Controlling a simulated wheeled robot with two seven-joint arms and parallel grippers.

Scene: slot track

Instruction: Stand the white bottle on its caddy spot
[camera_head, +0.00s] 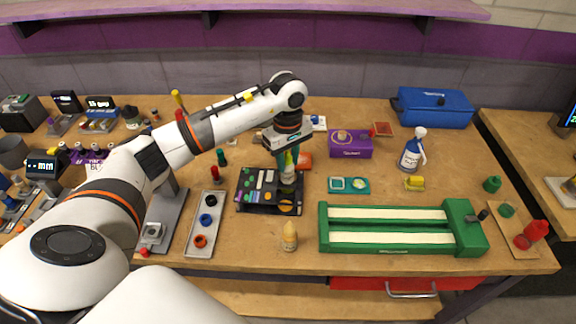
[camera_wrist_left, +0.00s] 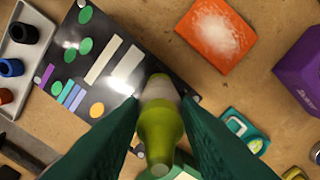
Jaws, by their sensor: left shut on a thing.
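My left gripper (camera_head: 287,158) points down and is shut on the white bottle (camera_head: 288,176), which has a yellow-green top. In the left wrist view the bottle (camera_wrist_left: 160,120) sits between the fingers of my left gripper (camera_wrist_left: 160,145). The black caddy (camera_head: 243,200), marked with coloured spots and strips, lies under the bottle; it also shows in the left wrist view (camera_wrist_left: 112,115). The bottle is over the caddy's right part, roughly upright. I cannot tell whether its base touches the caddy. My right gripper is not in view.
A purple box (camera_head: 350,146) and a spray bottle (camera_head: 411,152) stand behind right.

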